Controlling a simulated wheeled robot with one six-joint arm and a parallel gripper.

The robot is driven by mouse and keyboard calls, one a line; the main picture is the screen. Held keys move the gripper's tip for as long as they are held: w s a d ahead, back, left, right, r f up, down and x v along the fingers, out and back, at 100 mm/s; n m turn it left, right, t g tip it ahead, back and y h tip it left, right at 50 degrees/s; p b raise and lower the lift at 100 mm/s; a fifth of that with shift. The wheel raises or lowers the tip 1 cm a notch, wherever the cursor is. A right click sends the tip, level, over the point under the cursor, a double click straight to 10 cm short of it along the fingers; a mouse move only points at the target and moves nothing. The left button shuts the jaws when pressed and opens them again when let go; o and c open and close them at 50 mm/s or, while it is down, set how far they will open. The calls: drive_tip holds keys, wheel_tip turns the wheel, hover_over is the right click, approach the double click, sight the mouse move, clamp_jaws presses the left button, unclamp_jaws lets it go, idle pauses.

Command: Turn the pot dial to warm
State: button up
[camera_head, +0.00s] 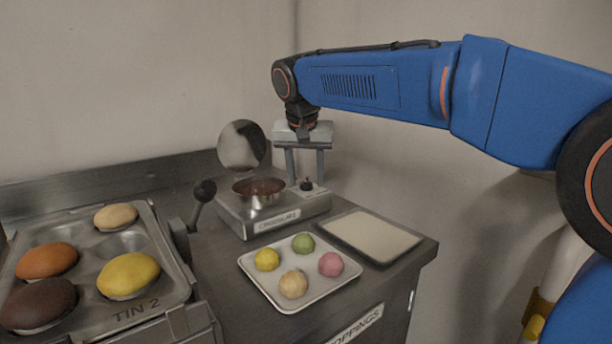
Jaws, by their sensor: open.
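The chocolate pot (259,193) is a small metal bowl of brown liquid set in a steel warmer box (240,217) with a label on its front. Its round lid (241,146) stands raised behind it. The pot dial (306,184) is a small black knob on the right part of the box's top. My gripper (305,183) is open above the dial, its two grey fingers pointing down with the tips on either side of the knob. I cannot tell whether the fingers touch it. The dial's markings are too small to read.
A tray (292,306) with several coloured balls sits in front of the warmer. A flat pale tray (371,238) lies to its right, near the counter's edge. At left is a tin (135,310) with several buns, beside a black-knobbed lever (204,191).

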drive_tip(key=c, duration=1.1)
drive_tip(key=shift+o, duration=0.2)
drive_tip(key=shift+d+n, duration=0.1)
drive_tip(key=shift+n, duration=0.2)
drive_tip(key=n, duration=0.2)
drive_tip(key=n+y, duration=0.1)
drive_tip(key=shift+d+n+y, duration=0.15)
drive_tip(key=shift+n+y, duration=0.15)
drive_tip(key=shift+n, duration=0.1)
drive_tip(key=n+y, duration=0.1)
drive_tip(key=n, duration=0.3)
drive_tip(key=shift+w+d+n+g+y, duration=0.1)
drive_tip(key=shift+n+g+y, duration=0.2)
drive_tip(key=shift+g+y, duration=0.1)
drive_tip(key=n+g+y, duration=0.1)
drive_tip(key=n, duration=0.3)
drive_tip(key=shift+w+d, duration=0.1)
drive_tip(key=shift+w, duration=0.05)
drive_tip(key=shift+n+g+y, duration=0.4)
drive_tip(key=shift+n+g, duration=0.6)
drive_tip(key=shift+n, duration=1.4)
